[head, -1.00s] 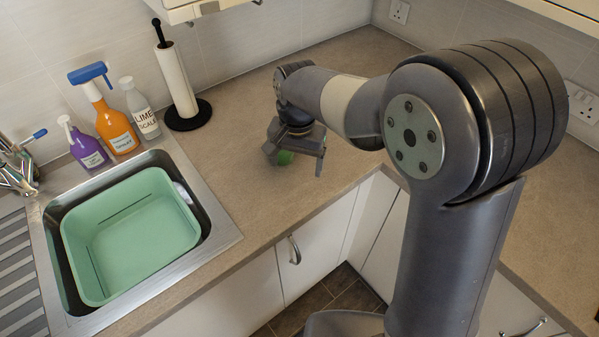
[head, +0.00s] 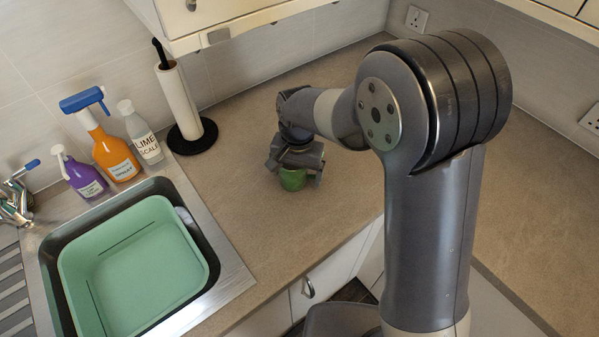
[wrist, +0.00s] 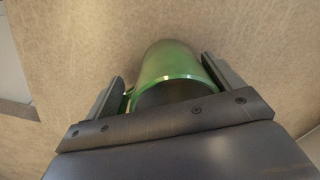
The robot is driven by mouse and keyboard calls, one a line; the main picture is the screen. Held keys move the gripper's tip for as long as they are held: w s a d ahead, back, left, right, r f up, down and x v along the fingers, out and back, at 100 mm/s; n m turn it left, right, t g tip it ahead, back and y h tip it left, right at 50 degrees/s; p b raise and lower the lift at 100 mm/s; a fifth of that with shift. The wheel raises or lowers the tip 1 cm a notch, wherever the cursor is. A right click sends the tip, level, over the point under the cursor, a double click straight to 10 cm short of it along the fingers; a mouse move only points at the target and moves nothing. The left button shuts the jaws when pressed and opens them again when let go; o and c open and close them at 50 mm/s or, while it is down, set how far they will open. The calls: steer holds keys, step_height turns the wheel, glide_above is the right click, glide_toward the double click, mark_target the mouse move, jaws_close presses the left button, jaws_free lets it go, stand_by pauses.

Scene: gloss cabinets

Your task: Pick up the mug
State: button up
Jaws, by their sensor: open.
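The green mug (head: 292,180) stands on the brown worktop, under my gripper (head: 297,168) in the head view. In the wrist view the mug (wrist: 168,68) lies between the two fingers of my gripper (wrist: 163,82), its rim facing the camera. The fingers are open, one on each side of the mug. The left finger is close to a thin green part at the mug's left side, perhaps the handle. I cannot tell whether either finger touches the mug. The gripper body hides part of the mug in both views.
A sink with a green basin (head: 72,228) is at the left. Spray bottles (head: 110,150) and a limescale bottle (head: 143,140) stand behind it. A paper towel holder (head: 205,137) stands behind and left of my gripper. A wall cabinet (head: 215,35) hangs above. The worktop (head: 245,215) around the mug is clear.

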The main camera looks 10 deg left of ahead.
steer(key=c, duration=1.3)
step_height(320, 180, up, 10)
steer(key=shift+r+b, duration=0.1)
steer(key=shift+b, duration=0.45)
steer(key=shift+c, duration=0.3)
